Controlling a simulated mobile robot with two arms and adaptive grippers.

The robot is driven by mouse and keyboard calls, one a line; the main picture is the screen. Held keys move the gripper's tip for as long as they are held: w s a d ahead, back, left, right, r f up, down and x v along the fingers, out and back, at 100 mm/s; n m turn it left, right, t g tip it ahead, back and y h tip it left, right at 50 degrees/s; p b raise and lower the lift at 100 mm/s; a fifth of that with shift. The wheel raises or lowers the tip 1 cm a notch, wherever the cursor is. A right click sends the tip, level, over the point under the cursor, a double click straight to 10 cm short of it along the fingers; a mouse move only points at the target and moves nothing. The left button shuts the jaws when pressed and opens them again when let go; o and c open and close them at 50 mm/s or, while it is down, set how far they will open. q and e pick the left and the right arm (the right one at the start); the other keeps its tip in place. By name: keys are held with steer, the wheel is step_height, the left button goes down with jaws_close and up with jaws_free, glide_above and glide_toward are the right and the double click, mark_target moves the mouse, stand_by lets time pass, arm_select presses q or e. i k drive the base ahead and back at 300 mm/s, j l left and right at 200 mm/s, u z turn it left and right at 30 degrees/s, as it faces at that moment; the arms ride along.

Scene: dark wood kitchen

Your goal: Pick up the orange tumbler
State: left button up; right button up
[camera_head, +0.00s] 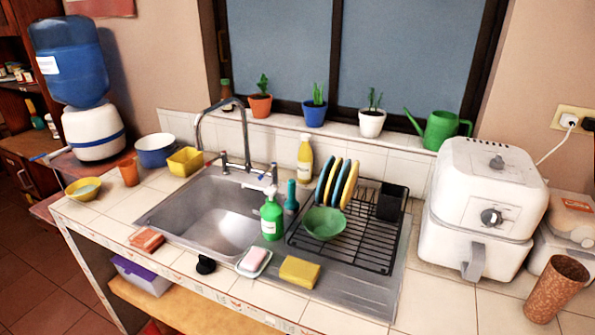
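An orange tumbler (128,172) stands upright on the tiled counter at the left, between a yellow bowl (84,190) and a blue-and-white bowl (155,151). A larger brown-orange, speckled tumbler (555,290) stands at the far right front of the counter, tilted in the picture, with its open mouth up. Neither of my grippers is in view, and nothing touches either tumbler except the counter.
A steel sink (215,215) with a tall faucet lies mid-counter. A dish rack (350,232) holds plates and a green bowl (323,223). A white air fryer (485,205) stands right of it. A yellow container (186,162) stands behind the sink's left end. The counter is clear before the air fryer.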

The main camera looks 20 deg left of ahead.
mark_target(128, 169)
steer(key=u, duration=1.2)
